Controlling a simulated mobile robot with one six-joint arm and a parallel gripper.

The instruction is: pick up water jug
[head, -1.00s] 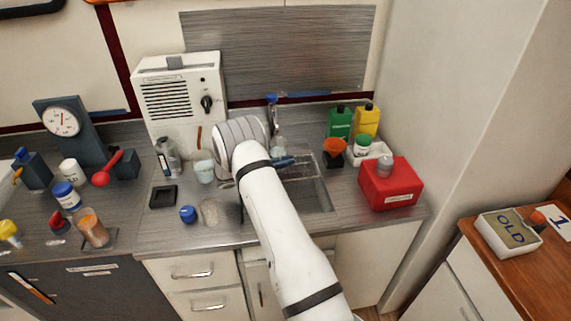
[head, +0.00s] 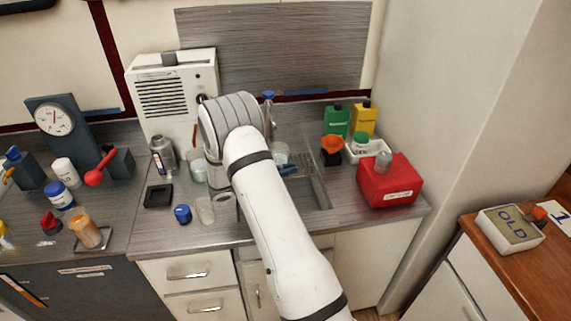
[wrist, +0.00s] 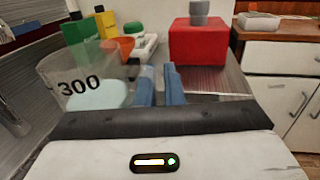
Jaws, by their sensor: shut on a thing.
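The water jug is a clear vessel marked 300 with pale blue water in its lower part; in the wrist view the jug (wrist: 80,88) fills the left side. In the head view the jug (head: 281,153) shows small beside my wrist, over the sink area and partly hidden. My gripper (wrist: 160,84) has two blue fingers close together at the jug's right side; the part between them is hard to see. It is shut on the jug, apparently at its handle side. In the head view my gripper (head: 288,169) is partly covered by my white wrist.
The sink (head: 318,192) lies right of my arm. A red box (head: 389,182), a white tray (head: 378,152), a green bottle (head: 336,121) and a yellow bottle (head: 363,119) stand to the right. Clear cups (head: 205,210) and a blue cap (head: 183,214) stand left of my arm.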

